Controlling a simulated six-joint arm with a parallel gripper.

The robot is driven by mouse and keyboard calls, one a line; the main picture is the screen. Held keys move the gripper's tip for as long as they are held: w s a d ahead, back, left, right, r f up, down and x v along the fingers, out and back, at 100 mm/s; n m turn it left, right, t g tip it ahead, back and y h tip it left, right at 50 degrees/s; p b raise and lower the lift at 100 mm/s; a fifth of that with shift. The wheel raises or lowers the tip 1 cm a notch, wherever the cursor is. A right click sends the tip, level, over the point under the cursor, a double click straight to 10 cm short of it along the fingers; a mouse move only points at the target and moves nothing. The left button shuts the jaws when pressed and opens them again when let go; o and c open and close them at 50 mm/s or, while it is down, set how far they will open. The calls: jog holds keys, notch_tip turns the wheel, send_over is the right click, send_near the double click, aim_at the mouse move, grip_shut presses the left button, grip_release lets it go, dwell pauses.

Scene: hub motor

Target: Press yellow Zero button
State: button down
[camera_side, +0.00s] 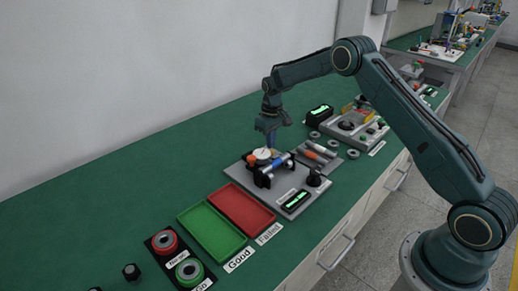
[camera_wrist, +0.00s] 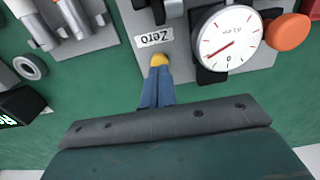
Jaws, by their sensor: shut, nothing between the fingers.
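The yellow Zero button (camera_wrist: 158,59) shows in the wrist view just beyond my fingertips, beside a white label reading Zero (camera_wrist: 154,40). My gripper (camera_wrist: 157,72) is shut and empty, its blue fingers side by side. The fingertips overlap the button's near edge in the picture; I cannot tell whether they touch it. In the side view my gripper (camera_side: 272,148) points down at the back of the grey measuring fixture (camera_side: 238,172), and the button is hidden there. The dial gauge (camera_wrist: 229,38) is right of the button in the wrist view.
An orange knob (camera_wrist: 288,32) sits beside the gauge. A tray with cylindrical tools (camera_side: 318,154) lies right of the fixture. Red (camera_side: 241,209) and green (camera_side: 211,232) trays lie in front. The green bench (camera_side: 120,190) is clear at the left.

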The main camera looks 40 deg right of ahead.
jog(key=shift+f, duration=1.05)
dwell(0.5)
jog(key=shift+r, duration=3.55)
jog(key=shift+r, duration=0.1)
notch_tip(320, 180, up, 6)
send_over(271, 151)
jog(key=shift+r, duration=0.4)
jog(key=shift+a+r, duration=0.1)
